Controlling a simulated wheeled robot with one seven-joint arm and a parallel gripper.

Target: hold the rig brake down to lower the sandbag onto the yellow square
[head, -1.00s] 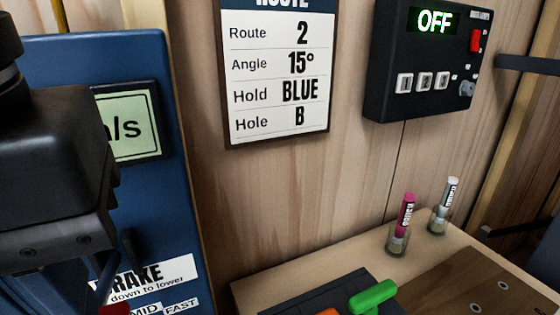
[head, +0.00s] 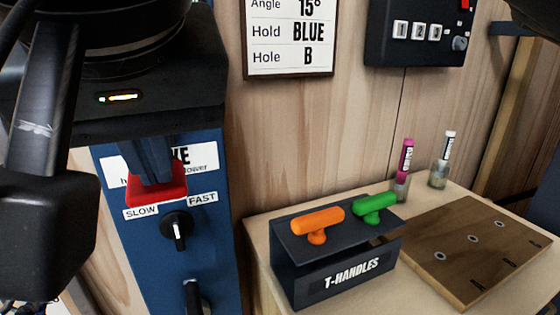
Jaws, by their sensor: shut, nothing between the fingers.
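The rig brake is a red lever (head: 158,194) on the blue rig panel (head: 140,265), at the left in the head view. Its white label is partly covered by my gripper. My gripper (head: 156,172) is shut and empty. Its fingertips are at the red lever, overlapping its middle from above; they look to be touching it, but I cannot tell how far the lever is pressed. The sandbag and the yellow square are not in view.
Below the brake are a SLOW–FAST dial (head: 178,230) and a dark handle (head: 194,298). Right of the panel, a wooden bench holds a T-handle rack (head: 345,278), a drilled board (head: 480,250) and two marker holders. A control box (head: 420,35) hangs above.

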